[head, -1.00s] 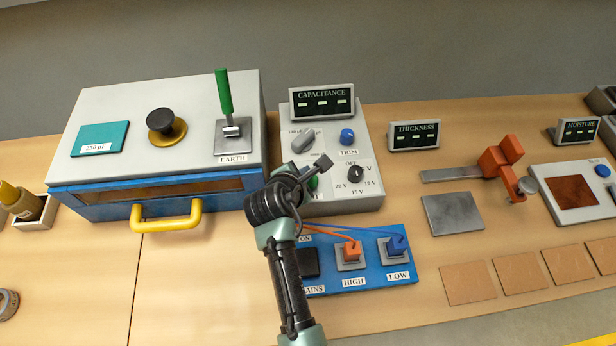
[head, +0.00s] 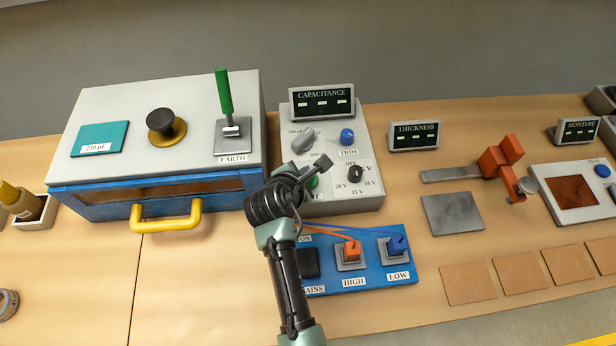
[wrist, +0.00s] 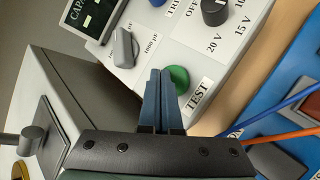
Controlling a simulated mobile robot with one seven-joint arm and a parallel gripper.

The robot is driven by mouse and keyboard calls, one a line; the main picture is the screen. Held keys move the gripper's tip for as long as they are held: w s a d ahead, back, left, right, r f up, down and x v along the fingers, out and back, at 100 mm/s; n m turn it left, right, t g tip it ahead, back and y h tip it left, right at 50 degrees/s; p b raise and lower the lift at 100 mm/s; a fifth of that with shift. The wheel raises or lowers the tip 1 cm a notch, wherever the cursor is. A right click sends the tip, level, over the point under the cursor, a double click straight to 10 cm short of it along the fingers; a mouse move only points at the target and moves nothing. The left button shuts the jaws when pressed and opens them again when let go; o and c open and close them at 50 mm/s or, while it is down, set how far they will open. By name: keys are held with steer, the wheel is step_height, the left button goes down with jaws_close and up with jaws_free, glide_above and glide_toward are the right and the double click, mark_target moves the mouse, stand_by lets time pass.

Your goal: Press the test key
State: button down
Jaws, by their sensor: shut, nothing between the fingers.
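The test key is a round green button (wrist: 179,79) beside a TEST label on the sloped grey capacitance panel (wrist: 227,40). In the head view the green key (head: 313,183) is mostly hidden behind my arm. My gripper (wrist: 161,72) is shut and empty, its two blue-grey fingers together. In the wrist view the fingertips lie just left of the green key and partly overlap its edge. I cannot tell whether they touch it. In the head view the wrist (head: 272,200) is in front of the panel's lower left.
The panel also carries a grey range knob (head: 303,141), a blue trim knob (head: 347,137) and a black voltage knob (head: 356,173). A blue terminal board (head: 380,277) with orange and blue leads lies below. The grey-blue cabinet with an earth lever (head: 224,92) stands at left.

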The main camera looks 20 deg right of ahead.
steer(key=shift+f, duration=0.1)
steer(key=shift+f, duration=0.35)
steer(key=shift+f, duration=0.5)
stand_by(0.8)
steer(key=shift+r, duration=0.1)
steer(key=shift+r+p, duration=0.75)
steer(key=shift+r, duration=0.1)
step_height(320, 180, up, 5)
steer(key=p, duration=0.5)
